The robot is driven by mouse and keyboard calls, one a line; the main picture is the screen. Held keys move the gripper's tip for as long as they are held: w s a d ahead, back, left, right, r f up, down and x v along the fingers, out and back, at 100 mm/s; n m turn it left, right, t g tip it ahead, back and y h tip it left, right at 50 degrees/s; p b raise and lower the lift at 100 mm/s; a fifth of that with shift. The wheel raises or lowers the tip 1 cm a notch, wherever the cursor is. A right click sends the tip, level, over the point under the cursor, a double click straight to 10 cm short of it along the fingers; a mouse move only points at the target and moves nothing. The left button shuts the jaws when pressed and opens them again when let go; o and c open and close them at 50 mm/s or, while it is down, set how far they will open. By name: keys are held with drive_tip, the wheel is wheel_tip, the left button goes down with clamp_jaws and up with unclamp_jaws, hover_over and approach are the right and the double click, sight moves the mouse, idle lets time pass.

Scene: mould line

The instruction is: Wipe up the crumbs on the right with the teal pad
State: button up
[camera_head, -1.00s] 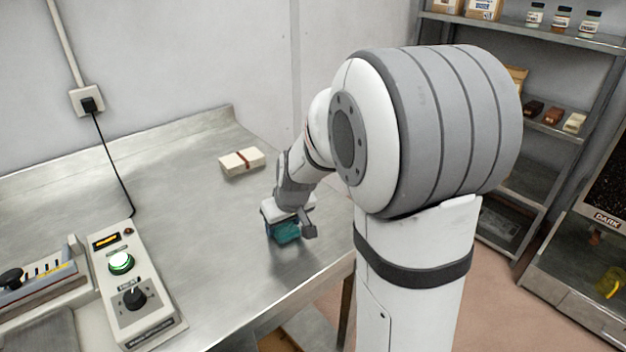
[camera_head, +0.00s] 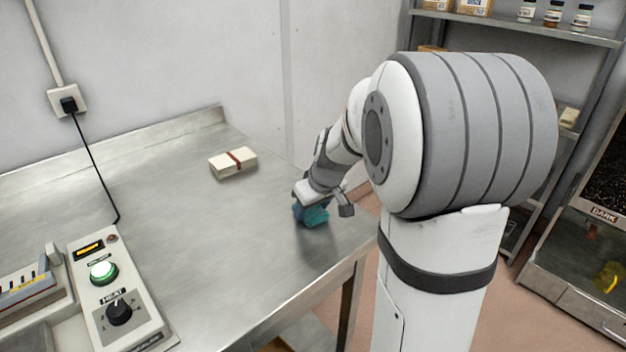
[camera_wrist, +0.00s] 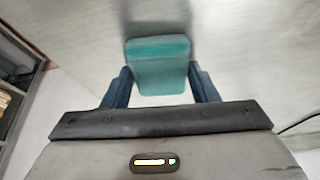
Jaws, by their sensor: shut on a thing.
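The teal pad (camera_wrist: 160,66) is held between the two dark fingers of my gripper (camera_wrist: 160,88) in the wrist view. In the head view the teal pad (camera_head: 312,215) is just below my gripper (camera_head: 318,200), low over the steel table (camera_head: 200,240) near its right edge. I cannot tell whether the pad touches the table. I can see no crumbs in either view; my arm hides part of the table's right side.
A control box (camera_head: 115,295) with a green button and a black knob stands at the front left. A shelf rack (camera_head: 520,32) stands at the back right.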

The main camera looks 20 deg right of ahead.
wheel_tip(320, 180, up, 4)
drive_tip(key=shift+s+f+p, duration=0.1)
drive_tip(key=shift+f+p, duration=0.1)
drive_tip(key=shift+p, duration=0.85)
drive_tip(key=shift+r+p, duration=0.45)
drive_tip(key=shift+r, duration=0.2)
drive_tip(key=shift+r+p, duration=1)
drive_tip(key=shift+r, duration=0.65)
drive_tip(key=shift+f, duration=0.1)
